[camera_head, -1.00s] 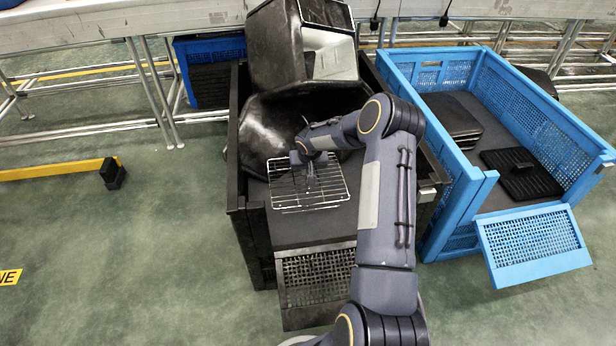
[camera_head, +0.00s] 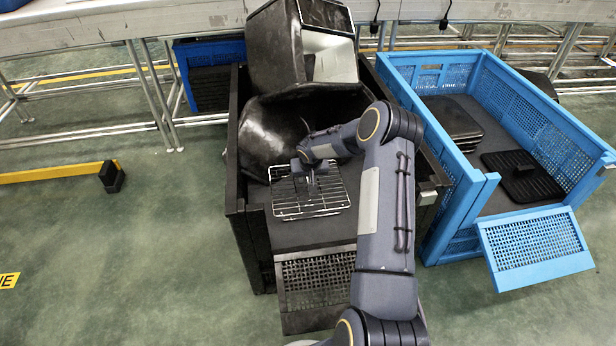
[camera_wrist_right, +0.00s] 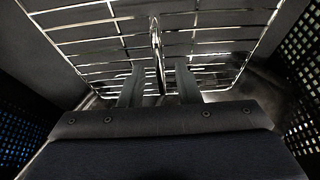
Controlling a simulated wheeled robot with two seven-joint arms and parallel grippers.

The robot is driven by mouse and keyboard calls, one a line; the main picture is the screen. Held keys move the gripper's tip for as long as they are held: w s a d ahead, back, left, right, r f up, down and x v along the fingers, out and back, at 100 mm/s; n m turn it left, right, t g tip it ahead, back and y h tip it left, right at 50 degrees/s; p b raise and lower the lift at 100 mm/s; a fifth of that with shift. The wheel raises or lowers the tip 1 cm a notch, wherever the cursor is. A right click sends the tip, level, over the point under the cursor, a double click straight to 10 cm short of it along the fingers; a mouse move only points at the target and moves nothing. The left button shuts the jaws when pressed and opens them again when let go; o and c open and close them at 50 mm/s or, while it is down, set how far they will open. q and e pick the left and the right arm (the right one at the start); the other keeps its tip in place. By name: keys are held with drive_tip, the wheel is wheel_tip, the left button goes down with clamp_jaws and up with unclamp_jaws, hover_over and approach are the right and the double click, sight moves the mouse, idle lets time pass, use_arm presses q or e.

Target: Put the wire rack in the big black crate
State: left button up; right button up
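The wire rack (camera_head: 297,206), a silver grid, lies inside the big black crate (camera_head: 240,225), towards its front, and looks flat on the dark floor. My right gripper (camera_head: 311,184) reaches down over the rack's middle. In the right wrist view, its two fingers (camera_wrist_right: 158,78) stand apart with a gap between them. An upright wire part of the rack (camera_wrist_right: 156,45) shows in or just beyond that gap, and neither finger clearly touches it. My left gripper is not in view.
A large black bin with a pale opening (camera_head: 275,50) and a dark rounded tub (camera_head: 262,135) fill the crate's back. The crate's front flap (camera_head: 315,290) hangs down. A blue crate (camera_head: 455,215) with dark trays stands at right.

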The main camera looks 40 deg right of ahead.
drive_tip(key=shift+r, duration=0.35)
drive_tip(key=s+a+r+p, duration=0.1)
drive_tip(key=s+a+r, duration=0.35)
drive_tip(key=r, duration=0.45)
drive_tip(key=s+a+r+n+t+y+p, duration=0.1)
drive_tip(key=s+a+r+p, duration=0.1)
drive_tip(key=s+a+r, duration=0.5)
drive_tip(key=s+a+r+p, duration=0.1)
drive_tip(key=s+r, duration=0.3)
drive_tip(key=r, duration=0.7)
drive_tip(key=s+a+r+n+y, duration=0.2)
drive_tip(key=s+a+y, duration=0.3)
drive_tip(key=s+a, duration=0.9)
drive_tip(key=s+n, duration=0.1)
drive_tip(key=s, duration=0.4)
drive_tip(key=shift+a+r+t, duration=0.2)
drive_tip(key=shift+a+t, duration=0.2)
